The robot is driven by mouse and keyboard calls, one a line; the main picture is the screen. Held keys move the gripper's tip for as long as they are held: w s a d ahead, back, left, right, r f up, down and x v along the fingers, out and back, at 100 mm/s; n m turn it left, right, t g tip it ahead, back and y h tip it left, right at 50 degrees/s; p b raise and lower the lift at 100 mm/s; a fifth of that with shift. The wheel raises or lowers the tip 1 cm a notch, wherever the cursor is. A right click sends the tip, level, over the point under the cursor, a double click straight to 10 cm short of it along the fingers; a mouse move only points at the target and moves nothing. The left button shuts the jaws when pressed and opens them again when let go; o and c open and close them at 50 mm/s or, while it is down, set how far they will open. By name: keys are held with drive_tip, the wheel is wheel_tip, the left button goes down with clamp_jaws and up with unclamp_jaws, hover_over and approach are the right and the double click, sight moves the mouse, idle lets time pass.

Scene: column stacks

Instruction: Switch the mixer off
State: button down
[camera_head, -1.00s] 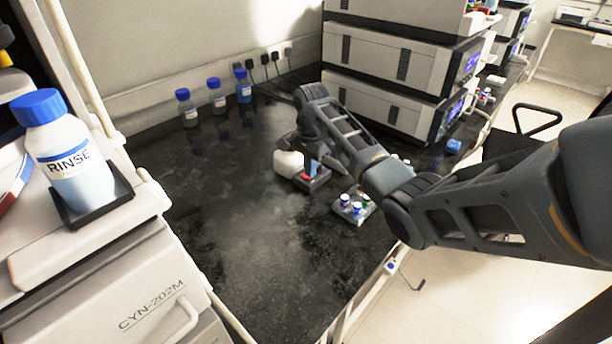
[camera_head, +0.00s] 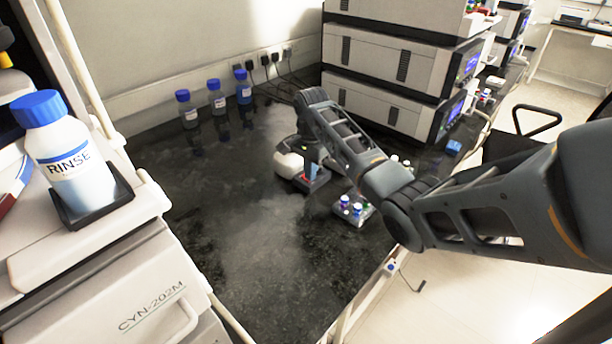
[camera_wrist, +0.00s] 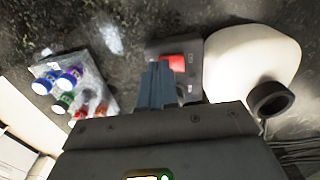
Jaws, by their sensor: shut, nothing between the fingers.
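The mixer appears to be a small dark grey base (camera_wrist: 194,86) with a red switch (camera_wrist: 174,61) and a white rounded body (camera_wrist: 250,60) beside it. In the head view the white body (camera_head: 287,162) and the base (camera_head: 321,183) stand on the black bench, partly behind my arm. My gripper (camera_wrist: 158,66) is shut and empty, its blue-grey fingertips right at the red switch and covering part of it. Whether they touch the switch, and which way it is set, I cannot tell. My gripper (camera_head: 313,171) also shows over the base in the head view.
A small rack (camera_head: 350,215) of capped vials stands just right of the mixer, near the bench's front edge. Blue-capped bottles (camera_head: 217,100) stand along the wall. Stacked instruments (camera_head: 390,85) fill the back right. The left and front of the bench are clear.

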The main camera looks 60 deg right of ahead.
drive_tip(key=shift+r+p, duration=2.3)
drive_tip(key=shift+r, duration=0.1)
drive_tip(key=shift+f, duration=0.1)
